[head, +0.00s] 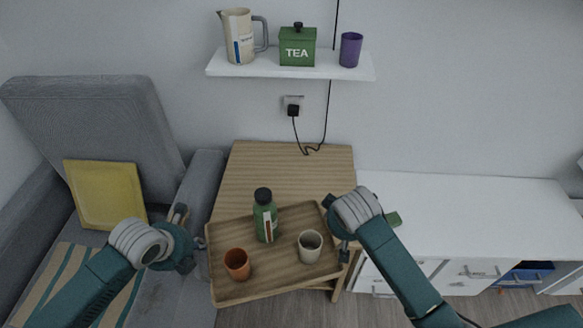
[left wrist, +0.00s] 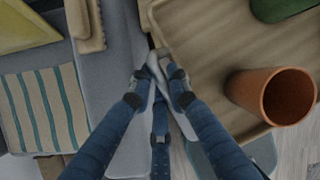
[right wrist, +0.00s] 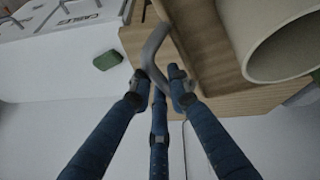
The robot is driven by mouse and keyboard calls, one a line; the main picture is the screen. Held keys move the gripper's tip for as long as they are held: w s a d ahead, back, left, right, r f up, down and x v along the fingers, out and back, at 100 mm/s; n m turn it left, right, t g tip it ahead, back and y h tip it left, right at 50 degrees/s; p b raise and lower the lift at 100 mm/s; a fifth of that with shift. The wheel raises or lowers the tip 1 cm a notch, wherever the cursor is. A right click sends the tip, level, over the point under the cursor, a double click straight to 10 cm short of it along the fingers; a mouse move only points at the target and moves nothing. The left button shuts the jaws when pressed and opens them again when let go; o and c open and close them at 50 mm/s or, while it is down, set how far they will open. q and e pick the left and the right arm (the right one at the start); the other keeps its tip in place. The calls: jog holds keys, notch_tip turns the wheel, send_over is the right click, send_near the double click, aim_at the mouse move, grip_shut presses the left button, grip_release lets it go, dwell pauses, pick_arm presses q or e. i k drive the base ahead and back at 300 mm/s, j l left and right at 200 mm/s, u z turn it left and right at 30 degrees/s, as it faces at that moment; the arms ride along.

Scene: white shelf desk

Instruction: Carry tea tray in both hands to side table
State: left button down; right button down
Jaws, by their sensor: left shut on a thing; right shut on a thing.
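The wooden tea tray (head: 240,290) is held between my two grippers in the head view, over the front of the wooden side table (head: 290,160). On the tray stand a green bottle with a black cap (head: 265,217), an orange-brown cup (head: 237,264) and a beige cup (head: 310,246), all upright. My left gripper (left wrist: 160,78) is shut on the tray's left handle. My right gripper (right wrist: 160,75) is shut on the handle at the tray's right side. The tray hides part of the table top. I cannot tell whether the tray touches the table.
A grey armchair (head: 110,115) with a yellow cushion (head: 105,194) stands left. A white cabinet (head: 470,215) stands right, with a green object (right wrist: 108,60) near its edge. A wall shelf (head: 290,72) holds a jug, a TEA tin and a purple cup. The table's back half is clear.

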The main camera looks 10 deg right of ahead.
aim_at(288, 186)
jog(key=i+l, duration=0.25)
jog(key=i, duration=0.2)
jog(key=i+l, duration=0.2)
jog(key=i, duration=0.25)
